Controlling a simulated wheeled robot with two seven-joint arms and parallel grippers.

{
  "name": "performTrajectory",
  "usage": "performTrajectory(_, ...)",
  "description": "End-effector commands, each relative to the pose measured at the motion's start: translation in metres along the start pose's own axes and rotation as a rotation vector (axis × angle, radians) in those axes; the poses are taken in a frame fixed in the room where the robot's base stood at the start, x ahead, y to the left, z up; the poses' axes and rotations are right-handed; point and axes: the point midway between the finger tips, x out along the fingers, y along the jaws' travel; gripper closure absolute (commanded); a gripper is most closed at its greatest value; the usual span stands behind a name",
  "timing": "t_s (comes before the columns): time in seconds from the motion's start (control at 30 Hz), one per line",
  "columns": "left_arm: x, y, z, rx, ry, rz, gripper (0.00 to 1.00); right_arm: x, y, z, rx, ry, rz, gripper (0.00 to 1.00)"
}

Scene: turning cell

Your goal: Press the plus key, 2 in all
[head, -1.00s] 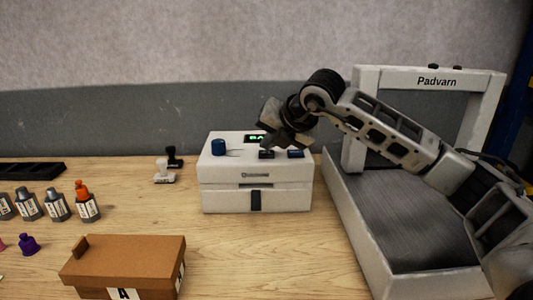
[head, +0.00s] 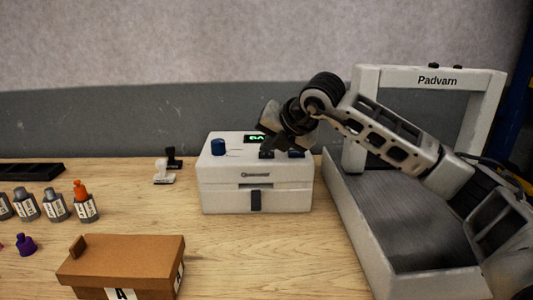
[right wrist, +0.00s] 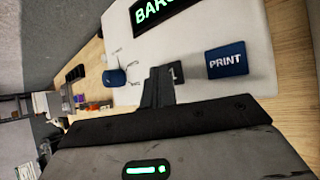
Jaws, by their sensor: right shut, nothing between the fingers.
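The white label printer (head: 225,200) stands on the bench, with a green-lit display (head: 252,138) on its top. A dark key (head: 266,155) sits at its front edge; in the right wrist view a dark key (right wrist: 178,72) shows beside my fingertips, its mark mostly hidden. A blue PRINT key (right wrist: 226,60) lies to its right. My right gripper (head: 272,146) is shut and empty, its tips low over the keys; in the right wrist view the closed fingers (right wrist: 161,80) cover part of the dark key. I cannot tell whether they touch it. My left gripper is out of view.
A blue knob (head: 218,147) stands on the printer's left. The grey Padvarn machine (head: 365,240) is on the right, beneath my right arm.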

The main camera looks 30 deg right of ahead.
Motion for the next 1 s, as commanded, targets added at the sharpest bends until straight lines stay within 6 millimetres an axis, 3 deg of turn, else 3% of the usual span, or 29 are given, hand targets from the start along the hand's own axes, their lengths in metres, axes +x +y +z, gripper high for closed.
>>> performTrajectory(1.0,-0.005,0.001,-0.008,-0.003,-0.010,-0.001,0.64,-0.019,0.014,0.014,0.000,0.001,0.000,1.00)
